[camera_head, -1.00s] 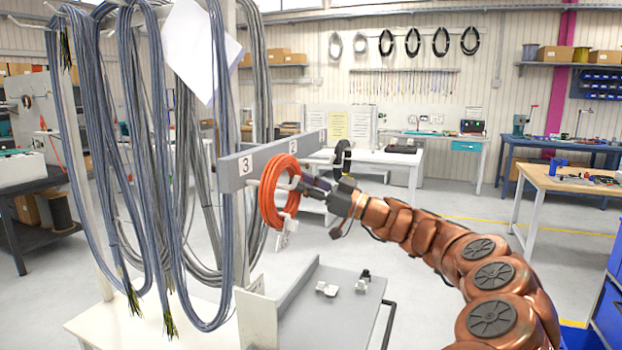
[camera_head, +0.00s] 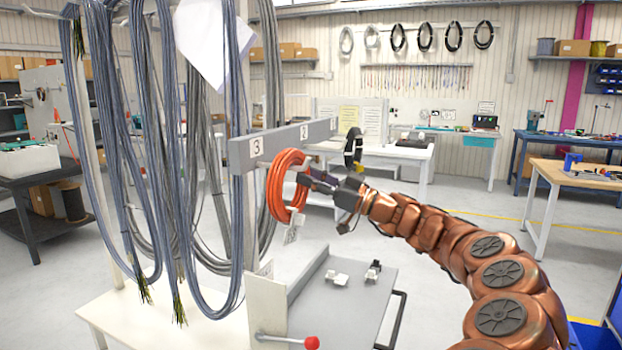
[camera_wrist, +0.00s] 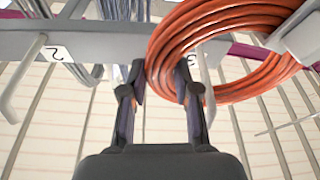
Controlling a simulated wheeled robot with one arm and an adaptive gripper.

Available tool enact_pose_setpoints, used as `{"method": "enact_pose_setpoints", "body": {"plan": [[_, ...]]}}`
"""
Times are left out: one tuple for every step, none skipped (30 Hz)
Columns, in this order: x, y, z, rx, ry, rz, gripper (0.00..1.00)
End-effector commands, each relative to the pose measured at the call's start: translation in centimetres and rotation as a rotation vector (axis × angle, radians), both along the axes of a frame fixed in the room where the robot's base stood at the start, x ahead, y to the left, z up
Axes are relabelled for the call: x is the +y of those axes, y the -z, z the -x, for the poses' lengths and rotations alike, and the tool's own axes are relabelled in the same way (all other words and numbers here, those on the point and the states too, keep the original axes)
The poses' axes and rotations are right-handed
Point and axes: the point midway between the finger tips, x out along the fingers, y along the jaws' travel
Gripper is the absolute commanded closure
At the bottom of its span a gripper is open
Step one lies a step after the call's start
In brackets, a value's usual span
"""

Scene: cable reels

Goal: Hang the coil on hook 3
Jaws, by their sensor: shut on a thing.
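The orange coil (camera_head: 274,192) hangs upright at the front of the grey rail (camera_head: 240,156), below and right of the label 3 (camera_head: 257,148). My gripper (camera_head: 306,178) is shut on the coil's right side. A white tag (camera_head: 292,234) hangs below the coil. In the wrist view the coil (camera_wrist: 225,45) fills the upper right, and its near side passes between my fingers (camera_wrist: 163,85). Hook 3 is mostly hidden by the coil; I cannot tell whether the coil is around it.
Long grey-blue cable bundles (camera_head: 175,150) hang close left of the rail. A grey tray (camera_head: 340,300) with small white parts and a red-knobbed lever (camera_head: 312,343) lies below. The floor right of the rail is open.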

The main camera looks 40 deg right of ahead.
Motion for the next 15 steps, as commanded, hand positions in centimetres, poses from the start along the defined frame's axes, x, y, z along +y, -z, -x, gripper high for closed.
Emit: {"method": "enact_pose_setpoints", "body": {"plan": [[0.0, -0.08, 0.02, -0.001, 0.0, -0.001, 1.0], [0.0, -0.08, 0.02, -0.001, 0.0, -0.001, 1.0], [0.0, -0.08, 0.02, -0.001, 0.0, -0.001, 1.0], [0.0, -0.08, 0.02, -0.001, 0.0, -0.001, 1.0], [0.0, -0.08, 0.02, -0.001, 0.0, -0.001, 0.67], [0.0, -0.08, 0.02, -0.001, 0.0, -0.001, 0.62], [0.0, -0.08, 0.02, -0.001, 0.0, -0.001, 0.59], [0.0, -0.07, 0.02, -0.001, 0.0, -0.001, 0.56], [0.0, -0.06, 0.02, -0.001, 0.0, -0.001, 0.52], [0.0, -0.06, 0.02, -0.001, 0.0, -0.001, 0.49], [0.0, -0.06, 0.02, -0.001, 0.0, -0.001, 0.46], [0.01, -0.05, 0.02, -0.001, 0.0, -0.001, 0.42], [0.01, -0.05, 0.02, -0.001, 0.0, -0.001, 0.4], [0.01, -0.05, 0.02, -0.001, 0.0, -0.001, 0.4], [0.01, -0.04, 0.02, -0.001, 0.0, -0.001, 0.4]]}}
